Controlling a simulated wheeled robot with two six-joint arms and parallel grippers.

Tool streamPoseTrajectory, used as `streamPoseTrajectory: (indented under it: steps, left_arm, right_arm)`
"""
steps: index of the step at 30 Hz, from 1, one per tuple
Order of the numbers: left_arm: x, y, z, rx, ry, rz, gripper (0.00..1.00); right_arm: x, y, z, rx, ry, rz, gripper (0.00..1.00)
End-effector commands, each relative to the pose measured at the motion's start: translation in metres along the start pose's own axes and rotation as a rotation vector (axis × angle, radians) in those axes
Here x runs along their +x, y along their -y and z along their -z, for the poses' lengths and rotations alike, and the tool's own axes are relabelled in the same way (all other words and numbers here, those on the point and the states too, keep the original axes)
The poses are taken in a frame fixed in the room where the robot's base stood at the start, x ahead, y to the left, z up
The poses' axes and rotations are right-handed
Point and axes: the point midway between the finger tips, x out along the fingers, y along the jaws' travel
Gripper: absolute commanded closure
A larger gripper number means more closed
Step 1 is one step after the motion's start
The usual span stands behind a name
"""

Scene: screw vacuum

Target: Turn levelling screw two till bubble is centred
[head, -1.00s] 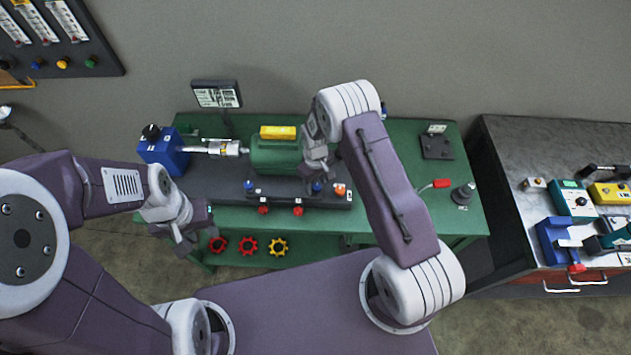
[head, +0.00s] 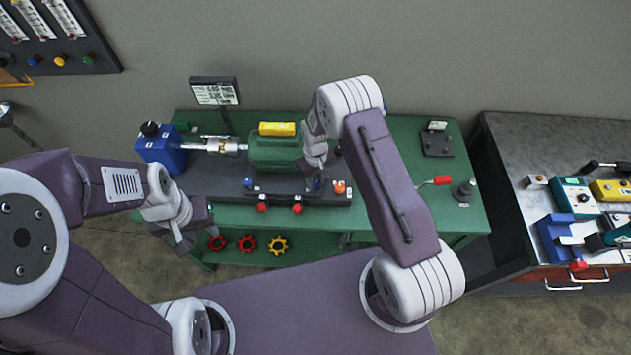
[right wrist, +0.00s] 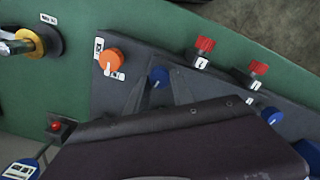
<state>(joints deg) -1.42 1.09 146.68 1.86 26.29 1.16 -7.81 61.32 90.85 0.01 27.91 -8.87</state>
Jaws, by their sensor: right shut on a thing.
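My right gripper (head: 315,180) is over the front right of a dark base plate (head: 210,180). In the right wrist view its two fingers (right wrist: 162,88) are shut around a blue knob (right wrist: 158,76). I cannot read which knob is marked two. A yellow block (head: 277,129) sits on the green housing (head: 268,155); no bubble can be made out. My left gripper (head: 188,232) hangs by the bench's front left; its opening is unclear.
An orange knob (right wrist: 110,60) and two red knobs (right wrist: 204,45) (right wrist: 257,68) are close to my right fingers. A blue box (head: 160,148) stands at the plate's left end. Several handwheels (head: 247,244) are below the bench front. A grey-topped cabinet (head: 530,150) stands right.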

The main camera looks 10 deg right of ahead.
Motion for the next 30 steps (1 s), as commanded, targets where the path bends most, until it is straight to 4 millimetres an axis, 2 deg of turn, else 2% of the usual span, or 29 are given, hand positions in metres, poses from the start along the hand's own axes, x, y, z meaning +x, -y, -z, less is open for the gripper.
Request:
streamPoseTrajectory:
  steps: [9, 30]
  left_arm:
    - [0.015, 0.000, -0.002, 0.000, 0.000, 0.000, 0.64]
    - [0.033, 0.001, -0.004, 0.000, 0.000, 0.000, 0.64]
  right_arm:
    - [0.001, -0.002, 0.001, 0.299, -0.004, 0.000, 1.00]
    - [0.000, -0.004, 0.000, 0.963, -0.006, 0.001, 1.00]
